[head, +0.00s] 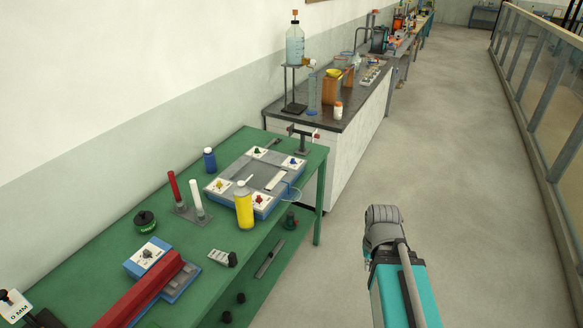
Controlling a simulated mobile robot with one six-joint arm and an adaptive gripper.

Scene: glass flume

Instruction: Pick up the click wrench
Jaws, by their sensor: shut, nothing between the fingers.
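I cannot make out a click wrench for certain. A long, slim grey bar-like tool (269,261) lies on the lower level of the green bench, beside its front edge; it is too small to name surely. My teal and grey arm rises at the lower right over the open floor, to the right of the bench and apart from it. My gripper's fingers do not show.
The green bench (217,256) holds a blue-grey panel with knobs (217,187), a yellow bottle (244,208), a blue bottle (209,160) and a red bar (140,295). A dark-topped counter (350,115) stands behind. A glass barrier (545,75) runs along the right. The floor (425,160) between is clear.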

